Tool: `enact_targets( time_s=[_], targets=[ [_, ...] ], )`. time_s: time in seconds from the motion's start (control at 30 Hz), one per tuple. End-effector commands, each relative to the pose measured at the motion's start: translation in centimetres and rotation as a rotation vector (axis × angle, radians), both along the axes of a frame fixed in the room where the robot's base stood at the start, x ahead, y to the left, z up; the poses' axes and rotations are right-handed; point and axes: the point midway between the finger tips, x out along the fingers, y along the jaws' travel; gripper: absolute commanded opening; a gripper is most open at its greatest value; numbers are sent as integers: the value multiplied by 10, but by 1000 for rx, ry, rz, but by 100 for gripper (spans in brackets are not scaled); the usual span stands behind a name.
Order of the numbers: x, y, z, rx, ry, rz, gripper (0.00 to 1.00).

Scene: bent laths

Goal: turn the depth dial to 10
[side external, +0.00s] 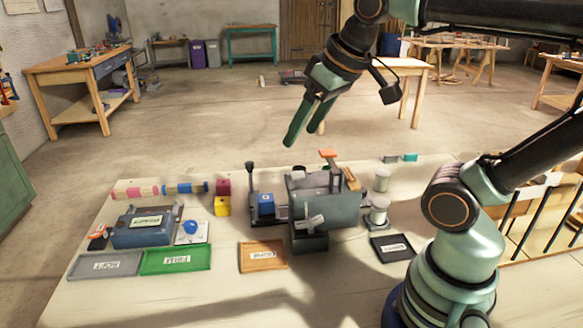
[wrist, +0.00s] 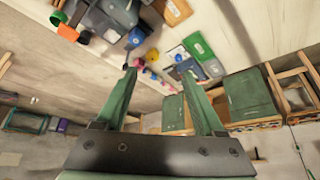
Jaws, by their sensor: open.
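My gripper (side external: 304,130) is open and empty, high above the far side of the workbench, with its green fingers pointing down and slightly left. The two fingers also show apart in the wrist view (wrist: 158,74). A grey machine (side external: 325,208) with an orange-topped part stands in the middle of the bench, below my gripper and apart from it. A blue round knob (side external: 190,227) sits on a small white plate at the left. I cannot tell which part is the depth dial, and no dial numbers are readable.
A dark grey box (side external: 141,229) with a label stands at the left. A grey tray (side external: 106,264), a green tray (side external: 176,260), an orange-brown tray (side external: 262,256) and a black tray (side external: 391,248) lie along the front.

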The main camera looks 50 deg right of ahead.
Motion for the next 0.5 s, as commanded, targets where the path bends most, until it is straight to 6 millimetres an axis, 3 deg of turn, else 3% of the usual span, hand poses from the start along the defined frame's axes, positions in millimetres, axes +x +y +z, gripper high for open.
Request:
enact_targets(
  time_s=[0.27, 0.37, 0.5],
  targets=[
    [22, -65, 11, 144, 111, -492, 71],
    [28, -98, 14, 207, 151, -720, 71],
    [32, -156, 16, 307, 205, -1103, 71]
  ],
)
